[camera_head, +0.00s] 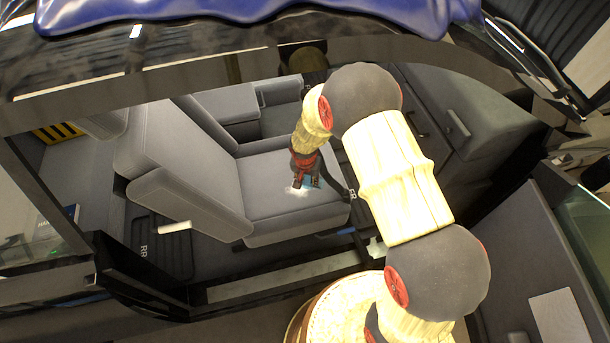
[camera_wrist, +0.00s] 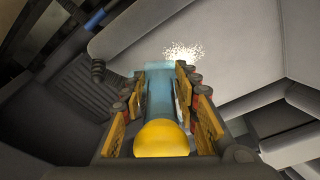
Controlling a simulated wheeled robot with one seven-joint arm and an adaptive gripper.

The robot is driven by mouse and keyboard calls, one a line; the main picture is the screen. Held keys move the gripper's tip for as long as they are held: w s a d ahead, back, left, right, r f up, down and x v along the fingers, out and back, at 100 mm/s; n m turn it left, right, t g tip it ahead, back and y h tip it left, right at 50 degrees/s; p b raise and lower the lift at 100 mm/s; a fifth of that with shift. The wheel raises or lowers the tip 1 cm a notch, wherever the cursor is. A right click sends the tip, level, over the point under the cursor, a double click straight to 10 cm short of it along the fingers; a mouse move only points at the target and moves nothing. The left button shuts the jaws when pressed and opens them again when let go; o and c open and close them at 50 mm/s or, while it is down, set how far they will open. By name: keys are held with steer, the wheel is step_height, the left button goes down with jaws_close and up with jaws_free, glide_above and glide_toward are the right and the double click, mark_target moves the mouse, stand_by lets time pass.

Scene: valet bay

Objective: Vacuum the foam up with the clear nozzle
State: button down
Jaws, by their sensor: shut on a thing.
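The foam (camera_head: 297,190) is a small white patch on the grey seat cushion (camera_head: 270,190), partly hidden by my gripper in the head view. In the wrist view the foam (camera_wrist: 182,52) is a speckled patch just beyond the nozzle's far end. My gripper (camera_head: 306,182) is shut on the clear nozzle, a bluish see-through tube with a yellow rounded end. The nozzle (camera_wrist: 158,95) lies between the fingers (camera_wrist: 158,110) in the wrist view, its clear end toward the foam. I cannot tell whether the nozzle touches the seat.
The seat backrest (camera_head: 180,160) rises left of the cushion. The car's door sill (camera_head: 280,285) runs below the seat, and the roof edge (camera_head: 200,70) crosses above. The dashboard (camera_head: 470,120) is at right.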

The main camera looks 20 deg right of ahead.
mark_target(307, 187)
steer(key=shift+w+f+b, duration=0.15)
steer(key=shift+f+b, duration=1.3)
steer(key=shift+f, duration=0.95)
